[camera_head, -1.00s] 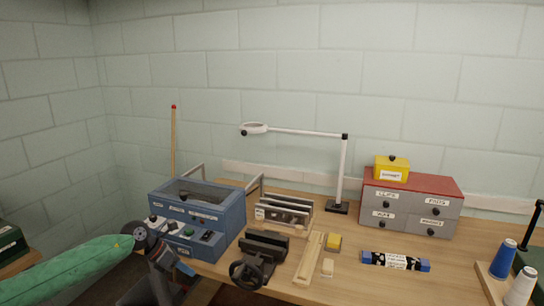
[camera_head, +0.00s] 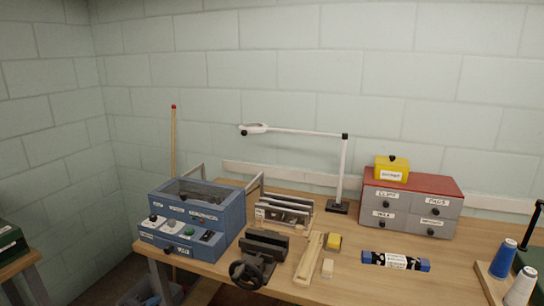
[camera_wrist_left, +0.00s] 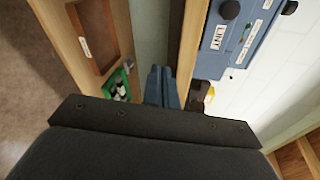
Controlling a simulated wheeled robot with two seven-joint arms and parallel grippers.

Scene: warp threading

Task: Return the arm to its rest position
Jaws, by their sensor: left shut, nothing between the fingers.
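My left gripper (camera_wrist_left: 161,85) shows in the left wrist view, its two blue-grey fingers together with nothing between them. It hangs over a gap between a wooden surface on the left and a wooden bench edge on the right, touching neither as far as I can see. No part of my left arm shows in the head view now. My right gripper is in neither view.
The blue machine (camera_head: 195,222) stands at the bench's left end and shows in the left wrist view (camera_wrist_left: 225,42). A vise (camera_head: 262,258), lamp (camera_head: 342,175) and drawer cabinet (camera_head: 410,202) stand on the bench (camera_head: 345,285). A green box (camera_head: 10,240) sits far left.

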